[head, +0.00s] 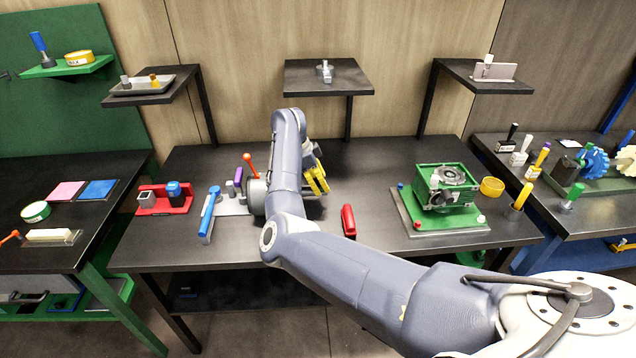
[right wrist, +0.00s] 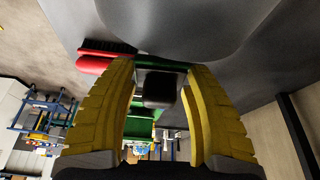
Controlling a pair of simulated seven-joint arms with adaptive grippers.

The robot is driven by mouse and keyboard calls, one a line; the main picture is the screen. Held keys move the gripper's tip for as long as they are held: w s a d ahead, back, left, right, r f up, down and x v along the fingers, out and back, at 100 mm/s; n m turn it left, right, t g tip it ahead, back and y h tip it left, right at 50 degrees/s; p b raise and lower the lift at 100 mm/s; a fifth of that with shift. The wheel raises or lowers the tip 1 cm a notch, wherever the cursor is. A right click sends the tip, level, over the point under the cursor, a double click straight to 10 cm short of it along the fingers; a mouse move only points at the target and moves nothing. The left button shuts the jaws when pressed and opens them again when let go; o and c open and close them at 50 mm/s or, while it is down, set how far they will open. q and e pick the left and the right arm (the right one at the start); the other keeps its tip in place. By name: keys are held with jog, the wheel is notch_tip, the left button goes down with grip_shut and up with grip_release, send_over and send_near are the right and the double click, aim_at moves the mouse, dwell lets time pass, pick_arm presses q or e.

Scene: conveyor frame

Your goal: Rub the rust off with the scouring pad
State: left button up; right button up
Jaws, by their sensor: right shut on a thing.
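My right gripper (head: 318,181) has yellow fingers and is above the middle of the dark table, beside the grey cylindrical part. In the right wrist view its fingers (right wrist: 165,95) are closed around a small dark block, the scouring pad by its look (right wrist: 160,88). The pad is hidden in the head view. A grey cylindrical part (head: 257,198) on a grey plate (head: 230,207) is partly hidden behind my right arm. I cannot make out any rust. My left gripper is not in view.
A red-handled brush (head: 348,221) lies right of the gripper; its black bristles show in the right wrist view (right wrist: 108,47). A blue-handled tool (head: 209,214) and a red tray (head: 165,208) are at left. A green machine (head: 446,186) stands at right. The table's back is mostly clear.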

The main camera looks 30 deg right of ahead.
jog(key=shift+s+d, duration=0.35)
jog(key=shift+d, duration=0.35)
jog(key=shift+a, duration=0.2)
jog(key=a, duration=0.1)
jog(key=w+a, duration=0.1)
jog(key=a, duration=0.1)
jog(key=shift+w, duration=0.3)
jog(key=shift+w+a+r, duration=0.1)
jog(key=shift+r, duration=0.1)
notch_tip(320, 180, up, 8)
jog(key=shift+f, duration=0.15)
jog(key=shift+f, duration=0.1)
